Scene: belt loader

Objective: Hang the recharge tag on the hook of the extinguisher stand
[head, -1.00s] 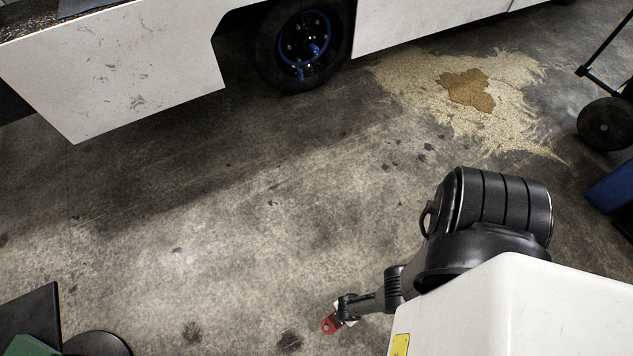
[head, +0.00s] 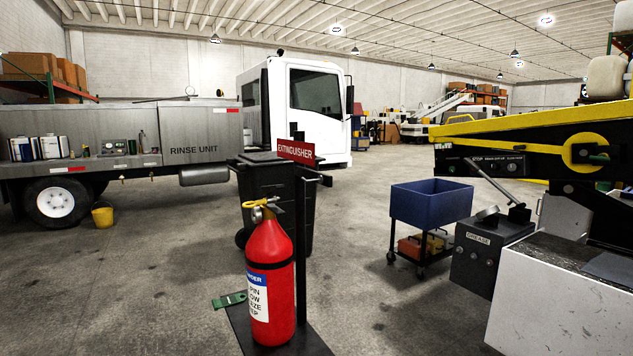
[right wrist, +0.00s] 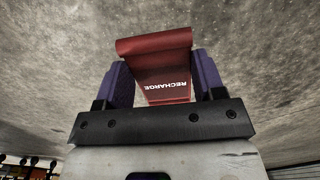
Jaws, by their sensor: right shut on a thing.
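The extinguisher stand is a black post (head: 300,235) on a dark base plate, with a red EXTINGUISHER sign (head: 297,152) near its top. A small dark arm (head: 323,179), which looks like the hook, sticks out to the right just below the sign. A red fire extinguisher (head: 270,285) stands upright on the base, in front of the post. In the right wrist view my right gripper (right wrist: 166,85) is shut on the red recharge tag (right wrist: 160,62), above bare concrete. Neither gripper shows in the head view.
A green tag (head: 230,300) lies low at the extinguisher's left. A black bin (head: 268,190) stands behind the stand. A blue cart (head: 430,203) and a grey GREASE box (head: 485,258) are at the right. The rinse unit truck (head: 190,145) is behind left. Concrete floor is open between.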

